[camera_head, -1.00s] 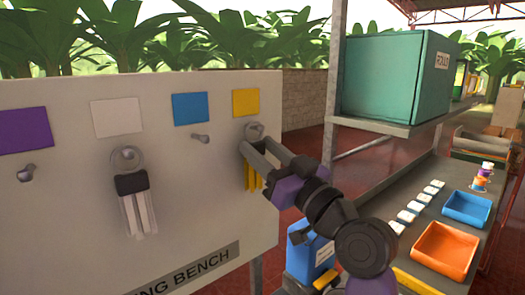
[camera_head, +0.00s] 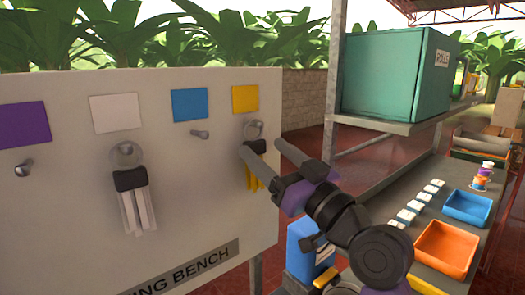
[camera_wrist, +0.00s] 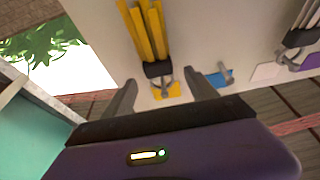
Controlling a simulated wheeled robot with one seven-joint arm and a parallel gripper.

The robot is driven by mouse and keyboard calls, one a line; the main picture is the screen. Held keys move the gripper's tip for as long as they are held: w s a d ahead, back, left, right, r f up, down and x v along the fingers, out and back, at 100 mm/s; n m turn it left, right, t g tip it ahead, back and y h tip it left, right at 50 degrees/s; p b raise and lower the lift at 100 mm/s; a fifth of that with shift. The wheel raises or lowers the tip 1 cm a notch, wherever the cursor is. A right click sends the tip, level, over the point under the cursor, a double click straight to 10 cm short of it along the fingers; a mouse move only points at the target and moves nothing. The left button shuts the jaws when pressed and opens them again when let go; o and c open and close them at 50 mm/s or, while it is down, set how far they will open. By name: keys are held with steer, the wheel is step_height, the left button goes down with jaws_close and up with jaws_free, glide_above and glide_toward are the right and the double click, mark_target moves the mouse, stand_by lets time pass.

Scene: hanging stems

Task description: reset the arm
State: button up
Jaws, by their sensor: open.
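My gripper (camera_head: 262,149) is open and empty, held in front of the board at the right. A bundle of yellow stems (camera_head: 255,181) with a dark band hangs from the ring and peg below the yellow card (camera_head: 245,99). The left finger partly overlaps the bundle in the head view. In the wrist view, which is turned over, the yellow stems (camera_wrist: 144,30) and their dark band show beyond the spread fingers (camera_wrist: 163,80), with nothing gripped between them. A white stem bundle (camera_head: 136,210) with a dark band hangs below the white card.
The pegs below the purple card (camera_head: 24,124) and blue card (camera_head: 189,104) are bare. A shelf with a teal box (camera_head: 390,75) stands at the right. Below it, a bench carries a blue tray (camera_head: 468,207), an orange tray (camera_head: 446,247) and several small white pieces. A blue container (camera_head: 303,247) stands near my arm.

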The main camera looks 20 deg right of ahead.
steer(key=s+d+f+m+t+h+b, duration=0.1)
steer(key=s+d+f+m+t+h, duration=0.15)
steer(key=s+d+m+h, duration=0.3)
steer(key=s+f+g+h, duration=0.1)
steer(key=s+f+h, duration=0.1)
steer(key=s+f, duration=0.45)
steer(key=s+f+h, duration=0.1)
steer(key=s+f, duration=0.3)
steer(key=f, duration=0.5)
steer(key=s+a+f+n+g+y, duration=0.1)
steer(key=s+a+f+g, duration=0.1)
steer(key=s+f, duration=0.7)
steer(key=s+a+f+n+g, duration=0.1)
steer(key=s+a+f+g, duration=0.2)
steer(key=s+f, duration=0.7)
steer(key=s+g, duration=0.2)
steer(key=s, duration=0.6)
steer(key=shift+s+a+f+y, duration=0.2)
steer(key=shift+a+f+y, duration=0.05)
steer(key=shift+a+y, duration=0.1)
steer(key=shift+g, duration=0.25)
